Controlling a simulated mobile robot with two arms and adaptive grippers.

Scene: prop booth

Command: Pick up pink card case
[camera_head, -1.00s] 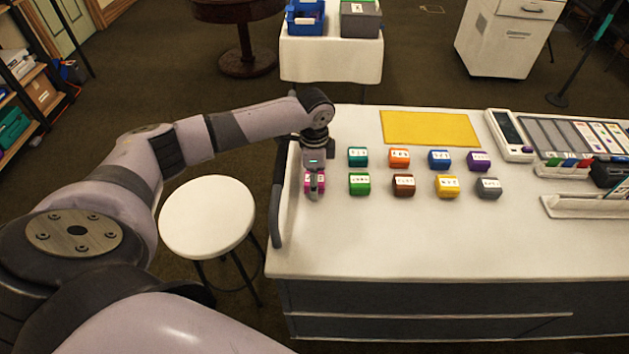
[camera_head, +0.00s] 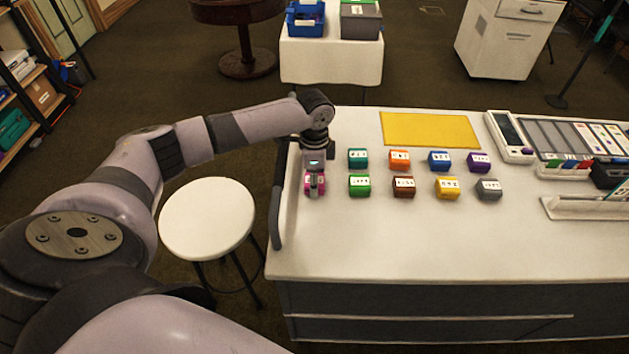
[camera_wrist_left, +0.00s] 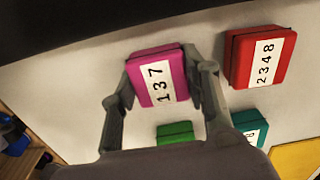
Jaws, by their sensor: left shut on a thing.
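The pink card case (camera_head: 308,189), labelled 137, is at the left end of the white table (camera_head: 420,240). It also shows in the left wrist view (camera_wrist_left: 151,76), between the two fingers. My left gripper (camera_head: 314,185) points down and is shut on the pink case, one finger on each side; it also shows in the left wrist view (camera_wrist_left: 160,80). The fingers and wrist hide part of the case in the head view. I cannot tell whether the case touches the table. My right gripper is not in view.
A green case (camera_head: 359,186) and a teal case (camera_head: 357,159) stand just right of the pink one. A red case (camera_wrist_left: 260,57) is close by in the wrist view. More coloured cases and a yellow mat (camera_head: 430,129) lie further right. The table's front is clear.

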